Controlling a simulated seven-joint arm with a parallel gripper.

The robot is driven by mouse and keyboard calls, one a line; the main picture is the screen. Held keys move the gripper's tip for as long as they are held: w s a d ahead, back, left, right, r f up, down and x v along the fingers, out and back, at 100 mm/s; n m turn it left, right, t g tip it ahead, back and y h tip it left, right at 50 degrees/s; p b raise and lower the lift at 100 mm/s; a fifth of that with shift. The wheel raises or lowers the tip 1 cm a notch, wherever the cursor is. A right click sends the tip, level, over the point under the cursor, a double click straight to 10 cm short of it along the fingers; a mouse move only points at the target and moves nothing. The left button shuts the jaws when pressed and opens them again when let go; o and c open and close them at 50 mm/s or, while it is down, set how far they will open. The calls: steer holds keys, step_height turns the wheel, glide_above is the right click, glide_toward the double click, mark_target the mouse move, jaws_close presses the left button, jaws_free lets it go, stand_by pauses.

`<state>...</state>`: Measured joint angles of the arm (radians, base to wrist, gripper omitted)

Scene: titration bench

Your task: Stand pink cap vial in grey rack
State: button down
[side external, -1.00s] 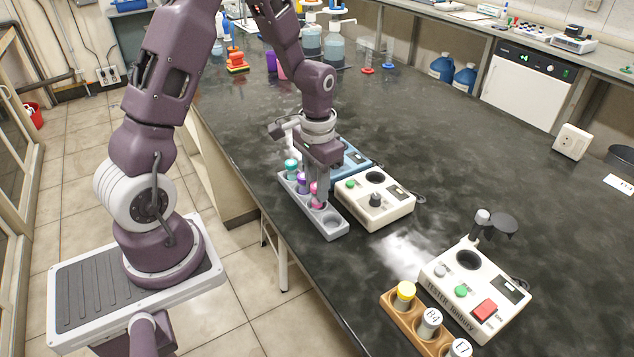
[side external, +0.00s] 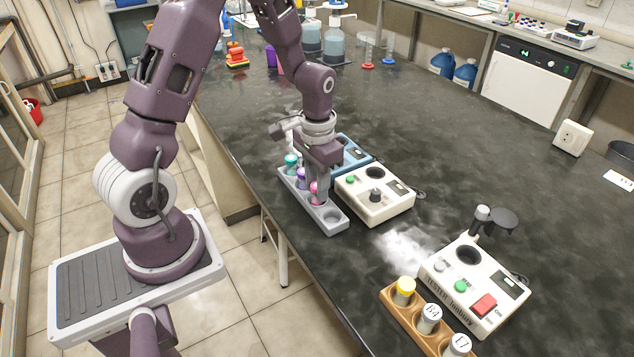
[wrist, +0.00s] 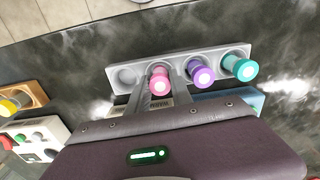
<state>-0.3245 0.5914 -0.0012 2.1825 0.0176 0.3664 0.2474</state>
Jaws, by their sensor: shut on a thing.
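The pink cap vial (wrist: 160,83) is between my gripper's fingers in the wrist view, at a hole of the grey rack (wrist: 125,74). In the side external view the pink cap (side external: 315,187) shows low between the fingers, over the rack (side external: 331,226). My gripper (side external: 317,190) points straight down and is shut on the vial. The vial looks upright and in line with the hole; its lower end is hidden, so I cannot tell how deep it sits. A purple cap vial (wrist: 201,76) and a teal cap vial (wrist: 241,67) stand in the same rack.
The rack's end hole (side external: 331,215) is empty. A white tester (side external: 374,205) and a blue device (side external: 351,154) stand close beside the rack. A wooden rack (side external: 392,297) with several vials and another white tester (side external: 462,290) stand nearer the camera.

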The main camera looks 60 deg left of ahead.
steer(key=shift+f, duration=0.15)
steer(key=c, duration=0.7)
jaws_free()
steer(key=shift+o, duration=0.2)
steer(key=shift+r, duration=3)
